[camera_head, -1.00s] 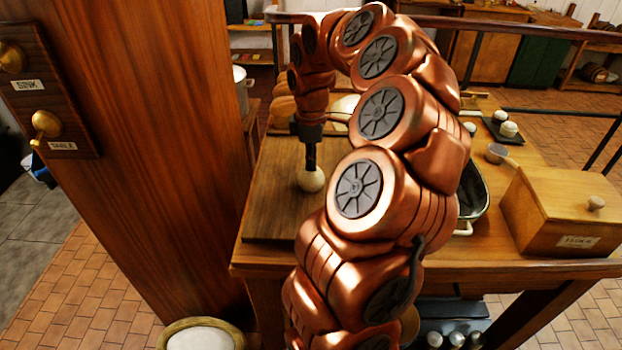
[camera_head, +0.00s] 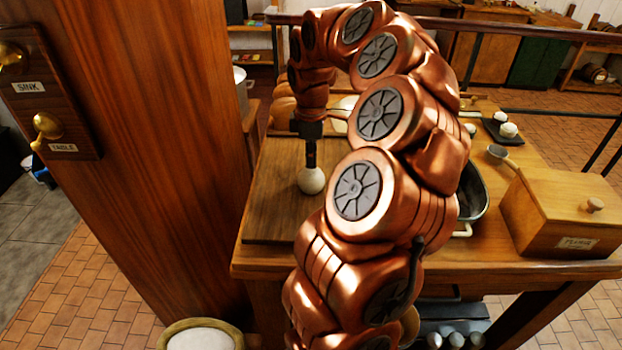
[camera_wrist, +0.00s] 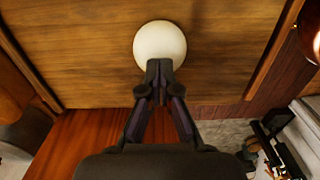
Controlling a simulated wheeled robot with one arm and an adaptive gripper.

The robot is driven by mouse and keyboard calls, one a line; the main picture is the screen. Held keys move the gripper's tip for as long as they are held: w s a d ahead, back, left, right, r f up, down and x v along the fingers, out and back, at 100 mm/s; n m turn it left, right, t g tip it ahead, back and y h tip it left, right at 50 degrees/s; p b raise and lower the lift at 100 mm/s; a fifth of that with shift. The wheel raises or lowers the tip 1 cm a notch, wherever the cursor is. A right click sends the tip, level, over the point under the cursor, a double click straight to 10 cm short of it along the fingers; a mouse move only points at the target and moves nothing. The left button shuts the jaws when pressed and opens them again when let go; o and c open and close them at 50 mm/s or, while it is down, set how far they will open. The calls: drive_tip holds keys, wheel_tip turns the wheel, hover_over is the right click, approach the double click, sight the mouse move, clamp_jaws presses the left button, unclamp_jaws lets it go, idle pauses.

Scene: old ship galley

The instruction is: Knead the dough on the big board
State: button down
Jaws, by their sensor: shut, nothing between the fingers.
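The dough is a pale round ball (camera_head: 311,180) on the big wooden board (camera_head: 268,205), near the board's middle in the head view. It also shows in the wrist view (camera_wrist: 160,42) as a smooth cream ball on the brown board (camera_wrist: 85,50). My gripper (camera_head: 311,163) points straight down over the dough, fingers shut with nothing between them. In the wrist view its fingertips (camera_wrist: 159,70) overlap the ball's near edge; whether they press into it I cannot tell. My arm hides the board's right part in the head view.
A wooden flour box (camera_head: 560,215) stands at the table's right. A dark metal pan (camera_head: 474,195) sits behind my arm. A small dark tray (camera_head: 500,132) holds pale round pieces. A wooden post (camera_head: 165,150) rises close at the left.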

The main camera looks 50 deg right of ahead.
sight(311, 170)
drive_tip(key=shift+r, duration=0.1)
drive_tip(key=shift+r+p, duration=1.3)
drive_tip(key=shift+r, duration=1.7)
